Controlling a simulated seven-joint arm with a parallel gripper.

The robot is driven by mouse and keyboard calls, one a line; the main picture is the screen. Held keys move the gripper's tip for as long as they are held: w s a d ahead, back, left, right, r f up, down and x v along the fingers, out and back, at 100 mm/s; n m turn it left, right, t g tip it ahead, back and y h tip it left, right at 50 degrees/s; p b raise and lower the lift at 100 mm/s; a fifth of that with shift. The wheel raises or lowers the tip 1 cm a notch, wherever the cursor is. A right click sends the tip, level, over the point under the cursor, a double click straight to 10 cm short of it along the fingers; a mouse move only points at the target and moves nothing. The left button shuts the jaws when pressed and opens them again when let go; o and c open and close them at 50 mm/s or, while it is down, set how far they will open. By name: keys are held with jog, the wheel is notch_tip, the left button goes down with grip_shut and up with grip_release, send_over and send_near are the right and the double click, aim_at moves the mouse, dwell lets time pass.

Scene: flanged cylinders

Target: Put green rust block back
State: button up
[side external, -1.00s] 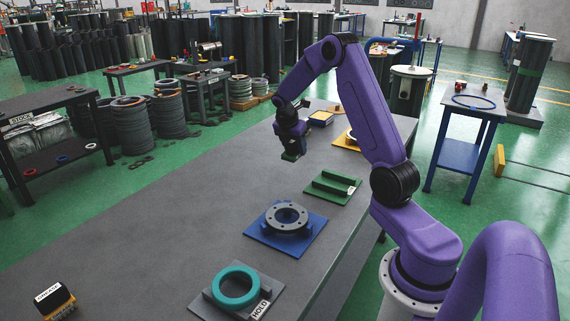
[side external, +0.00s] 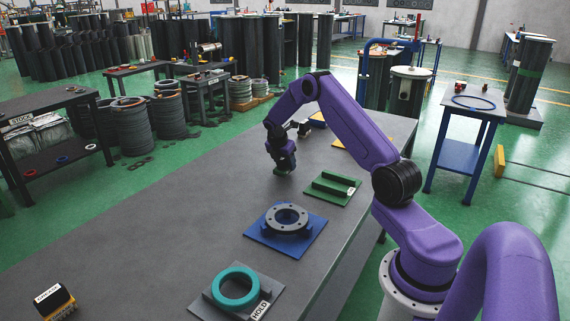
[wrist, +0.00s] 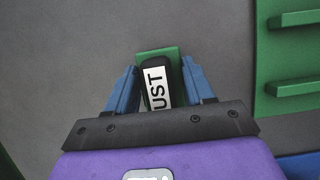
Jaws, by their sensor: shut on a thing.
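The green rust block (wrist: 157,85) has a green body and a black top with a white label reading "UST". In the wrist view it sits between the two blue fingers of my gripper (wrist: 160,88), which is shut on it. In the side view my gripper (side external: 284,172) is low over the grey table, left of the green tray (side external: 332,187). The block is mostly hidden there, and I cannot tell whether it touches the table. The green tray has two raised rails and a small white label, and its edge also shows at the right of the wrist view (wrist: 265,70).
A blue plate (side external: 310,236) with a grey flanged ring (side external: 287,216) and a grey plate with a teal ring (side external: 236,287) stand nearer along the table. A yellow-and-black block (side external: 55,300) is at the front left. The table's middle left is bare.

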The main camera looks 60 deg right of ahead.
jog(key=shift+f, duration=0.25)
jog(key=shift+f, duration=0.1)
jog(key=o, duration=1)
